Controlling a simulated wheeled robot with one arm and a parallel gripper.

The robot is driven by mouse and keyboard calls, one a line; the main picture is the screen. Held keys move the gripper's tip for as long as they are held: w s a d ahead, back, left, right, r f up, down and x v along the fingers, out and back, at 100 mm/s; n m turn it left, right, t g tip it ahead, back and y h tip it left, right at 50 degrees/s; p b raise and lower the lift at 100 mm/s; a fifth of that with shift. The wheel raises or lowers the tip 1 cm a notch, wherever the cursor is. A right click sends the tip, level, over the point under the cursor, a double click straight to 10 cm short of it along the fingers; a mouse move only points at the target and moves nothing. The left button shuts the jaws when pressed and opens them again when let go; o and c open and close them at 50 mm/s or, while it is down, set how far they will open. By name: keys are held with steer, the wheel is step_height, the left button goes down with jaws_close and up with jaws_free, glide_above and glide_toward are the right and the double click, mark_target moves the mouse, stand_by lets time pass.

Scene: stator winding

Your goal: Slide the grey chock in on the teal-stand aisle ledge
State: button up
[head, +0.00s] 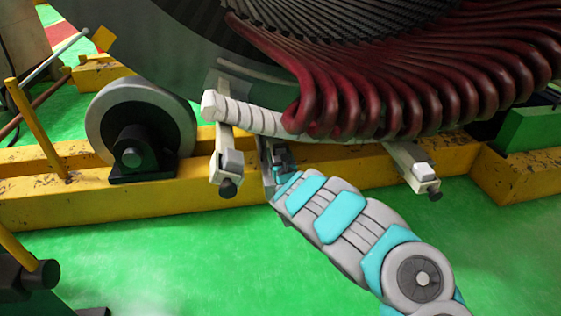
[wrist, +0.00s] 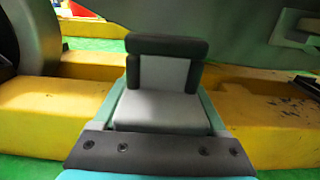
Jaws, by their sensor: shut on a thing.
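My gripper (head: 270,160) is below the pale banded bar, between two pale ledge arms, and its tip is partly hidden in the head view. In the wrist view my gripper (wrist: 166,72) is shut, with dark pads around a light grey piece, the grey chock (wrist: 165,73). The left ledge arm (head: 226,142) bears a grey block (head: 232,160) at its near end. The right ledge arm (head: 405,160) has a similar block (head: 424,171). I cannot tell which ledge is the teal-stand one.
The large stator with dark red coils (head: 400,95) overhangs the ledges. A yellow beam (head: 90,200) runs behind my gripper, with a grey roller (head: 140,115) on it at left. A green block (head: 530,128) stands at right. The green floor (head: 170,260) in front is mostly clear.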

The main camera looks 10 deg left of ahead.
steer(key=shift+f+x, duration=0.15)
steer(key=shift+x, duration=1.15)
steer(key=shift+f+x, duration=0.15)
steer(key=shift+x, duration=1.2)
steer(key=shift+f, duration=0.35)
steer(key=shift+w, duration=0.1)
